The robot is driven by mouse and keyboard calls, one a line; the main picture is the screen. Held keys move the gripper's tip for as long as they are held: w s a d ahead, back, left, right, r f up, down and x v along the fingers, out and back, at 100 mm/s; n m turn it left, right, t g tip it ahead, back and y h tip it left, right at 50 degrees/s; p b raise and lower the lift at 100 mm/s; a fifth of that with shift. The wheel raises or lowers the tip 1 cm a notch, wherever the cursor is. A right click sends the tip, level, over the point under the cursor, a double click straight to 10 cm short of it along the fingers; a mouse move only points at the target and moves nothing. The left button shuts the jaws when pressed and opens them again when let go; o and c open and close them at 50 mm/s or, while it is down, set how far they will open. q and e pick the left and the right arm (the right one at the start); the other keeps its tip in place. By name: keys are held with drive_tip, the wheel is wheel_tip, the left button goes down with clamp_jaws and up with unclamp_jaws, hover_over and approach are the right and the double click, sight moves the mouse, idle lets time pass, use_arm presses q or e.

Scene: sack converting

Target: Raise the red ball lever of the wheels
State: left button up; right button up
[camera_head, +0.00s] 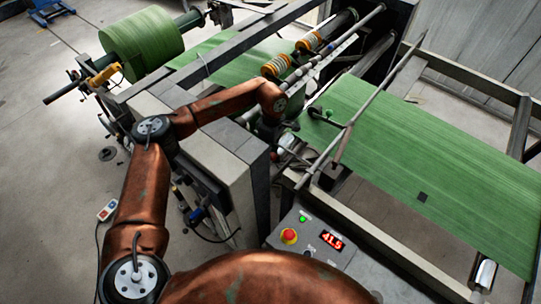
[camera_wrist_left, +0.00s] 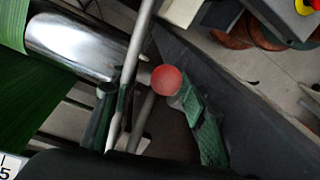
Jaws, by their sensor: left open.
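The red ball (camera_wrist_left: 166,80) of the lever shows near the middle of the wrist view, beside a grey metal rod (camera_wrist_left: 136,50). My left gripper (camera_wrist_left: 153,112) is open, with one greenish finger left of the ball and the other to its right. The ball appears between the fingertips, apart from a firm hold; I cannot tell if a finger touches it. In the head view my left gripper (camera_head: 287,148) hangs beside the green web at the machine's inner side, small and partly hidden. The wheels with orange rims (camera_head: 277,66) sit on a shaft above the web.
The green web (camera_head: 430,155) runs to the right. A grey cabinet (camera_head: 215,165) lies under my forearm. A shiny roller (camera_wrist_left: 75,45) is near the ball.

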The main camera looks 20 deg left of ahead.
use_arm(q)
wheel_tip(320, 180, up, 12)
drive_tip(key=w, duration=0.1)
drive_tip(key=shift+w, duration=0.15)
idle(0.3)
idle(0.4)
